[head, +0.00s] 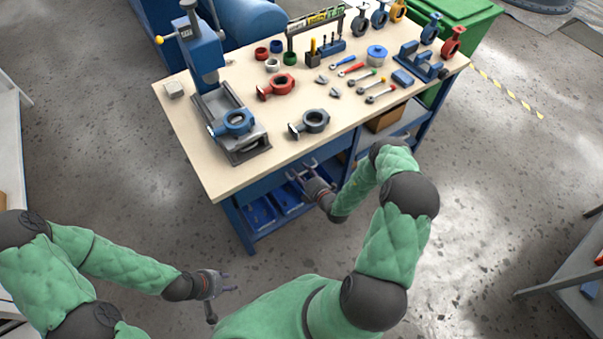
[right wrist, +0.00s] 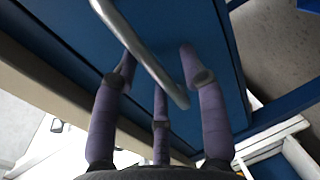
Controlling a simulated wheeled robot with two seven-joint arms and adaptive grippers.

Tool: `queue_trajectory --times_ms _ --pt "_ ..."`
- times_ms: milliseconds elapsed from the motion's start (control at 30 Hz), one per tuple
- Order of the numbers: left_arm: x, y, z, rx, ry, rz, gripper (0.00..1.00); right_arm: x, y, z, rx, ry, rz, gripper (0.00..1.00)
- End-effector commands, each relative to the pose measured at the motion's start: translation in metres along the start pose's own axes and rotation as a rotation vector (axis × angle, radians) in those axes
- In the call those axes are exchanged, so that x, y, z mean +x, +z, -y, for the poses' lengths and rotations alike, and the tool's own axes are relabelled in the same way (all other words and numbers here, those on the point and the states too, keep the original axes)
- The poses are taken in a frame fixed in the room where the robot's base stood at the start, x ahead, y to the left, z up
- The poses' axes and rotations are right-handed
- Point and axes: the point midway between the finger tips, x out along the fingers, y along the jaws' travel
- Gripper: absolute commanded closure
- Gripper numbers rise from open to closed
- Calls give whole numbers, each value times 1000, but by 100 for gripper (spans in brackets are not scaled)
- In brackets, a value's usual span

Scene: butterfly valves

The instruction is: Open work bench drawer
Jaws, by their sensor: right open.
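The work bench (head: 215,165) has a pale top, with a blue drawer (head: 264,186) under its front edge. In the right wrist view, the blue drawer front (right wrist: 75,25) fills much of the picture and carries a silver bar handle (right wrist: 138,48). My right gripper (head: 302,168) is at the drawer front. In the right wrist view its purple fingers (right wrist: 158,75) are spread on either side of the handle and not closed on it; contact cannot be told. My left gripper (head: 228,282) is open and empty above the floor, away from the bench.
Blue bins (head: 259,212) stand on the shelf below the drawer, with a cardboard box (head: 386,117) to the right. Valves, tools and a blue press (head: 197,50) stand on the top. A grey cart (head: 568,280) is at far right. The floor before the bench is clear.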

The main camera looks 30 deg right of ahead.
Motion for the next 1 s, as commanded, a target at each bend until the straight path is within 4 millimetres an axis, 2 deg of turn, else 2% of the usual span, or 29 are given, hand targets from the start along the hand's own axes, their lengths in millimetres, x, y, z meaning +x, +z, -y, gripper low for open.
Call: queue_trajectory --times_ms 33,167,200,467,633,767,1000 --pt "0 0 0 0 0 0 60 0 0 0 0 0 0 59" --pt "0 0 0 0 0 0 60 0 0 0 0 0 0 96" --pt "0 0 0 0 0 0 60 0 0 0 0 0 0 100" --pt "0 0 0 0 0 0 60 -2 0 1 0 -1 1 100" --pt "-4 0 -1 0 0 0 60 -16 1 4 1 -4 2 100" --pt "-8 0 -3 0 0 0 60 -38 1 8 5 -5 4 100" --pt "-18 1 -6 0 0 0 60 -98 1 21 7 -7 7 100"
